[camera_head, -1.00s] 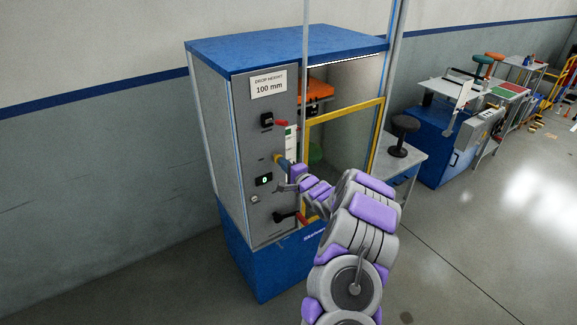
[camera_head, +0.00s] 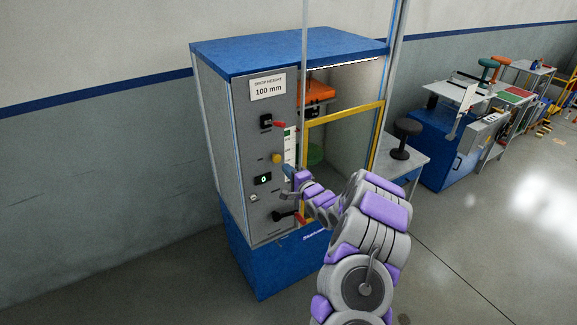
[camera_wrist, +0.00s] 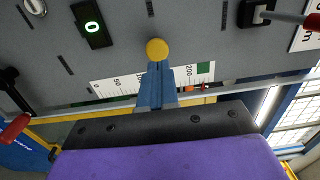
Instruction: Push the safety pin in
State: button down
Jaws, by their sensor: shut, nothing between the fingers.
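The safety pin appears to be the round yellow knob (camera_head: 277,158) on the grey front panel (camera_head: 240,190) of the blue-topped test machine. In the wrist view the yellow knob (camera_wrist: 157,49) is at the upper middle, just beyond my fingertips. My gripper (camera_head: 288,172) is shut and empty, its blue fingers close together in the wrist view (camera_wrist: 156,72). The fingertips are in line with the knob and appear close to it. I cannot tell whether they touch. How far the pin sticks out is hidden, since the wrist view looks nearly end-on.
A display reading 0 (camera_head: 263,179) and a red-handled lever (camera_head: 272,123) are on the panel, with another red-tipped lever (camera_head: 285,216) lower down. The yellow-framed door (camera_head: 345,113) stands right of the panel.

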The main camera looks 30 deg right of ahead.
jog(key=s+d, duration=0.2)
jog(key=s, duration=0.7)
jog(key=s+a+r+n+g, duration=0.25)
jog(key=a+n+g, duration=0.45)
jog(key=a, duration=0.5)
jog(key=s+a+r+n+g, duration=0.2)
jog(key=s+a+n+g, duration=0.1)
jog(key=s, duration=1.1)
jog(key=s+a+r+n+g+h+b, duration=0.1)
jog(key=s+a+g, duration=0.4)
jog(key=s, duration=1)
jog(key=s+a+r+n+g+b, duration=0.1)
jog(key=s+a+r+n+g, duration=0.2)
jog(key=s, duration=1.2)
jog(key=a+n+g, duration=0.1)
jog(key=a+n, duration=0.2)
jog(key=shift+g+h, duration=0.3)
jog(key=shift+g, duration=0.1)
